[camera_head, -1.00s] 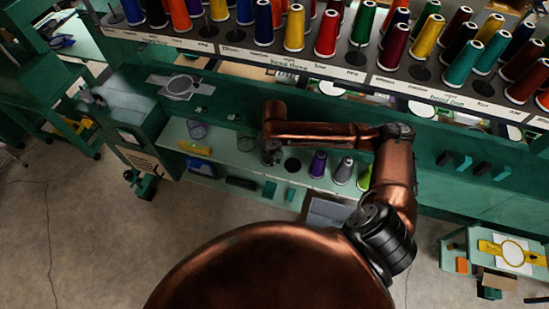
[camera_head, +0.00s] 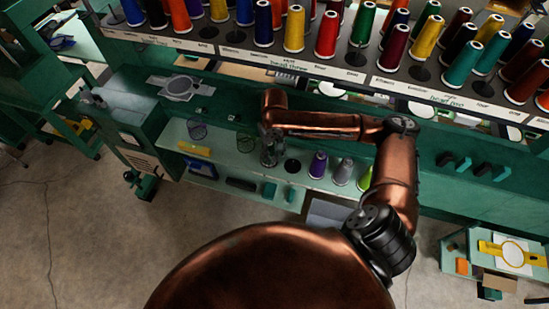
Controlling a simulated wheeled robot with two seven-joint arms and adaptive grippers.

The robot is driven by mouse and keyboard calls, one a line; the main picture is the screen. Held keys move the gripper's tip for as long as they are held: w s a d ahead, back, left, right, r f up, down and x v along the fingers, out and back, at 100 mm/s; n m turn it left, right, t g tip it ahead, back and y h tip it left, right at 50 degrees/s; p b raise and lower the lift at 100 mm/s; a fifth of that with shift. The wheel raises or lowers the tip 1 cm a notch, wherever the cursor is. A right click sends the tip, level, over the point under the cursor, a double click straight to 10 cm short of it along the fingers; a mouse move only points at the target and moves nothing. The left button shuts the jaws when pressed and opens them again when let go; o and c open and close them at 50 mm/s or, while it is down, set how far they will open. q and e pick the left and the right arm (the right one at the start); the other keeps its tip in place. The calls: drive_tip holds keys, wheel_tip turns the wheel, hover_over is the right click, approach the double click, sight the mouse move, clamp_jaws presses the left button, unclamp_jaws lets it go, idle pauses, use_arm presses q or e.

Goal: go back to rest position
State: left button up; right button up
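My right arm reaches in front of the green thread rack, its copper forearm running left above the shelf. My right gripper (camera_head: 269,161) hangs from the wrist, dark and small, over the pale shelf beside an empty round hole. No spool shows clearly in it, but its fingers are too small to tell whether they are open or shut. My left arm and gripper are not in view. A purple spool (camera_head: 318,165), a grey spool (camera_head: 343,172) and a lime-green spool (camera_head: 366,178) stand upright on the shelf, right of the gripper.
The upper rack (camera_head: 290,60) holds many coloured spools. Wire cups, including one at the left (camera_head: 197,130), and a yellow item (camera_head: 194,149) are on the shelf. A small side table (camera_head: 455,245) stands at right. The concrete floor (camera_head: 100,240) at left is clear.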

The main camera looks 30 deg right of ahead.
wheel_tip(320, 180, up, 7)
drive_tip(key=s+a+f+n+t+y, duration=0.1)
drive_tip(key=s+a+f+n+y, duration=0.2)
drive_tip(key=f, duration=0.4)
drive_tip(key=s+a+f+n+t, duration=0.1)
drive_tip(key=s+a+f+t, duration=0.15)
drive_tip(key=a+f, duration=0.4)
drive_tip(key=s+d+f+m+h, duration=0.15)
drive_tip(key=s+d+f, duration=0.25)
drive_tip(key=s+d, duration=0.4)
drive_tip(key=s+d+f+m+h, duration=0.1)
drive_tip(key=s+d+f+h, duration=0.2)
drive_tip(key=s+d, duration=0.45)
drive_tip(key=s+a+f+g+y+b, duration=0.1)
drive_tip(key=s+a+f+b, duration=0.15)
drive_tip(key=f, duration=1.55)
drive_tip(key=s+a+f+b, duration=0.1)
drive_tip(key=f+b, duration=0.2)
drive_tip(key=f, duration=1.5)
use_arm(q)
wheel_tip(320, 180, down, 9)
drive_tip(key=b, duration=0.3)
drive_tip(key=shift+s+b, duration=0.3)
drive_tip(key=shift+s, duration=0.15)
use_arm(e)
drive_tip(key=s+f+n+g, duration=0.1)
drive_tip(key=s+f, duration=1.8)
drive_tip(key=f, duration=0.1)
